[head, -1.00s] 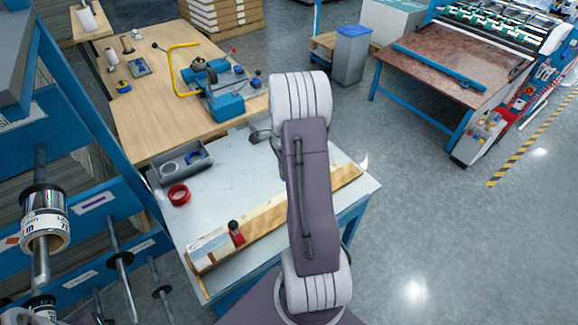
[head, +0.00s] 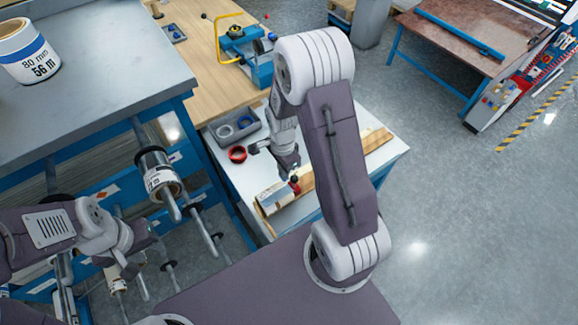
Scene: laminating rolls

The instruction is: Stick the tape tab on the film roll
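A film roll (head: 30,52) marked 80 mm and 56 m stands on the grey shelf top at the upper left. Another labelled roll (head: 160,176) sits on a peg below that shelf. My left gripper (head: 132,262) is low at the left, among the pegs, close to a small white roll (head: 117,286); its fingers are unclear. My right gripper (head: 289,168) is over the white bench, just above a small red block (head: 295,185) with a dark top. I cannot tell whether it touches the block. A red ring (head: 237,154) lies on the bench. No tape tab can be made out.
A grey tray (head: 214,139) holding rings lies at the bench's back left. The wooden table (head: 215,80) with a blue device (head: 245,48) stands behind. The floor (head: 470,235) at the right is clear.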

